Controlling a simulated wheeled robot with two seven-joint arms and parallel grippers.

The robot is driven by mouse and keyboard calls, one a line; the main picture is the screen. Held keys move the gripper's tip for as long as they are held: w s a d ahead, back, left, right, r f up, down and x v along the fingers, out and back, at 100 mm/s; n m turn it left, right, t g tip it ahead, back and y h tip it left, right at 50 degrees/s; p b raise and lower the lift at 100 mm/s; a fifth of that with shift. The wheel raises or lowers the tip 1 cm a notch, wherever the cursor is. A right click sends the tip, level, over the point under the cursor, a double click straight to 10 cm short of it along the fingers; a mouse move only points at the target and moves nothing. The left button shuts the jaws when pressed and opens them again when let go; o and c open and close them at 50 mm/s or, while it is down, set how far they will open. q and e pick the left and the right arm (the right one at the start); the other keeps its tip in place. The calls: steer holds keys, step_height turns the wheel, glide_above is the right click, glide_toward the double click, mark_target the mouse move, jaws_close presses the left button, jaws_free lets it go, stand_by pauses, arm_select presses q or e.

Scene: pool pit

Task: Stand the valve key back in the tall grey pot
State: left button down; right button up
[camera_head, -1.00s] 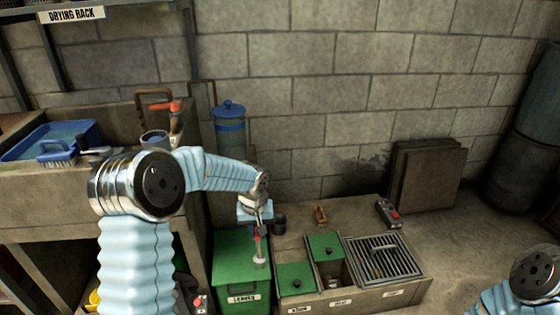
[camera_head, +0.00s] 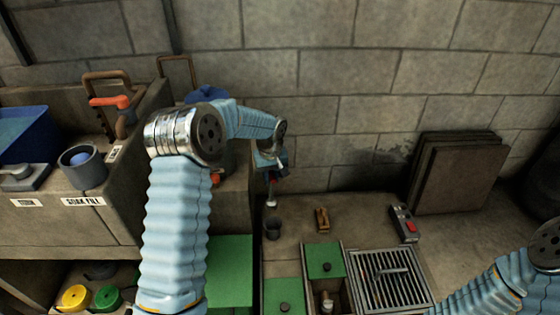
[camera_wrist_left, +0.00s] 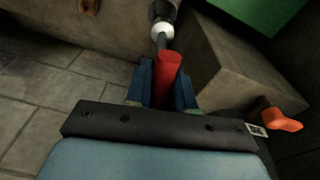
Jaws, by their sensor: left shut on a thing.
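My left gripper (camera_head: 272,168) is shut on the valve key (camera_wrist_left: 168,68), around its red handle. The key's thin shaft and white end (camera_head: 271,203) point down, away from the jaws. A dark grey pot (camera_head: 273,230) stands on the ledge just below that end, which looks to be above its mouth. In the left wrist view the pot (camera_wrist_left: 164,8) is partly hidden behind the white end, so I cannot tell the exact gap. Only part of my right arm shows, at the lower right; its gripper is out of view.
Green lids (camera_head: 325,262) and a metal grate (camera_head: 386,280) lie right of and before the pot. A wooden block (camera_head: 321,219) and a grey-red device (camera_head: 404,223) rest behind them. Another grey cup (camera_head: 83,167) stands on the left counter. Dark panels (camera_head: 455,173) lean on the wall.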

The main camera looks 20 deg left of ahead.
mark_target(272, 201)
arm_select(q)
steer(key=shift+w+f, duration=0.15)
steer(key=shift+w, duration=0.1)
step_height(272, 201, down, 8)
steer(key=b, duration=0.5)
steer(key=shift+f+b, duration=0.1)
steer(key=shift+b, duration=0.25)
steer(key=shift+f, duration=0.25)
steer(key=shift+b, duration=0.3)
stand_by(0.5)
steer(key=shift+f+b, duration=1.3)
steer(key=shift+f, duration=0.5)
